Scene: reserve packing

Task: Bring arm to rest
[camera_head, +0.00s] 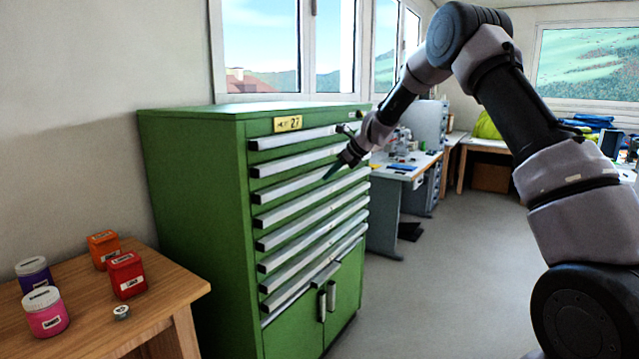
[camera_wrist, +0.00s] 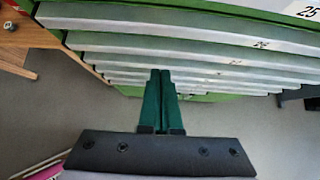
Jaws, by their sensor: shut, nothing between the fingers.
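My gripper (camera_head: 334,169) is in front of the green drawer cabinet (camera_head: 195,190), near its upper drawers, with my arm reaching in from the right. In the wrist view my gripper (camera_wrist: 161,76) shows as two dark green fingers close together, shut and with nothing between them. The cabinet's drawer fronts (camera_wrist: 190,43) fill the top of the wrist view. All the drawers look closed. I cannot tell the exact gap between the fingertips and the drawer fronts.
A wooden table (camera_head: 165,290) at the left carries an orange container (camera_head: 103,250), a red container (camera_head: 126,275), a purple jar (camera_head: 34,275), a pink jar (camera_head: 45,312) and a small round item (camera_head: 121,312). A workbench (camera_head: 405,168) stands behind the cabinet. Grey floor (camera_head: 445,260) is clear at centre right.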

